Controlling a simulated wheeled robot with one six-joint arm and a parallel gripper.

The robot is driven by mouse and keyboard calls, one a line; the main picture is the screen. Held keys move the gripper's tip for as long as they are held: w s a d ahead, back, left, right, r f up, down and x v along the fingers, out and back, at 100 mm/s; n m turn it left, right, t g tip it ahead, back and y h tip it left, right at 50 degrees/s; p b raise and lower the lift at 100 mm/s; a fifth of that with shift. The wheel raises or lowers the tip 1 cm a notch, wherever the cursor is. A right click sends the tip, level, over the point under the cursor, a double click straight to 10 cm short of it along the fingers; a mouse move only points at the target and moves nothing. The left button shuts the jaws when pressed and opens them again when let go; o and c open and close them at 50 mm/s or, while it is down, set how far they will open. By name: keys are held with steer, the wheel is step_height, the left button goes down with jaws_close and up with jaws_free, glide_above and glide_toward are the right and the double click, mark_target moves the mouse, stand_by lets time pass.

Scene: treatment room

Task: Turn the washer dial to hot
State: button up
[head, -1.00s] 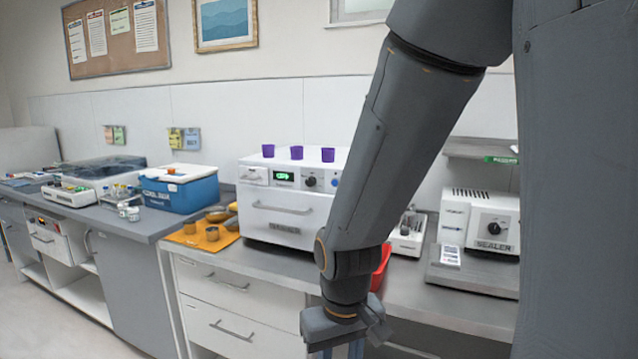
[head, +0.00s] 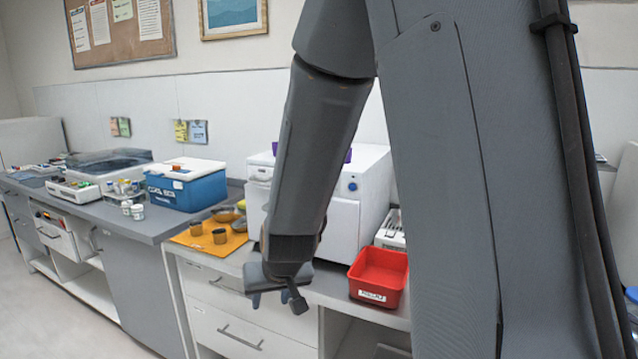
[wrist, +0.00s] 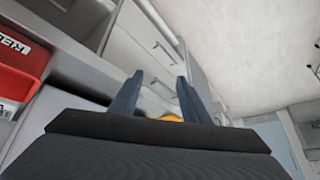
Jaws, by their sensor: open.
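My gripper (head: 279,297) is in front of the drawers, near counter height, pointing down. It is open and empty; both fingers (wrist: 157,92) show apart in the wrist view. No label reading washer is legible. A white built-in unit (head: 52,232) with a dark control panel and a handle sits under the left counter, far from my gripper; no dial on it can be made out. A white benchtop machine (head: 372,190) stands behind my arm. A blue knob (head: 353,186) shows on its front; my arm hides much of the rest.
A red bin (head: 379,277) is on the counter right of my gripper. An orange mat (head: 190,238) with cups and bowls, and a blue cooler (head: 200,190), stand to the left. Drawers (head: 245,325) are below. The floor (head: 60,320) at left is clear.

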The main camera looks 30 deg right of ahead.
steer(key=w+d+r+m+t+h+p, duration=0.25)
steer(key=w+r, duration=0.25)
steer(key=w, duration=0.3)
steer(key=w+d+r+m+t+h+p, duration=0.3)
steer(key=w+d+r+m+h+p, duration=0.1)
steer(key=d+r+h, duration=0.8)
steer(key=shift+y, duration=0.55)
steer(key=x, duration=0.2)
steer(key=p+x, duration=0.1)
steer(key=x, duration=0.2)
steer(key=p+x, duration=0.1)
steer(key=x, duration=0.2)
steer(key=shift+s+d+r, duration=0.15)
steer(key=shift+s+d, duration=0.2)
steer(key=shift+s, duration=0.05)
steer(key=c, duration=1)
steer(key=shift+c, duration=0.2)
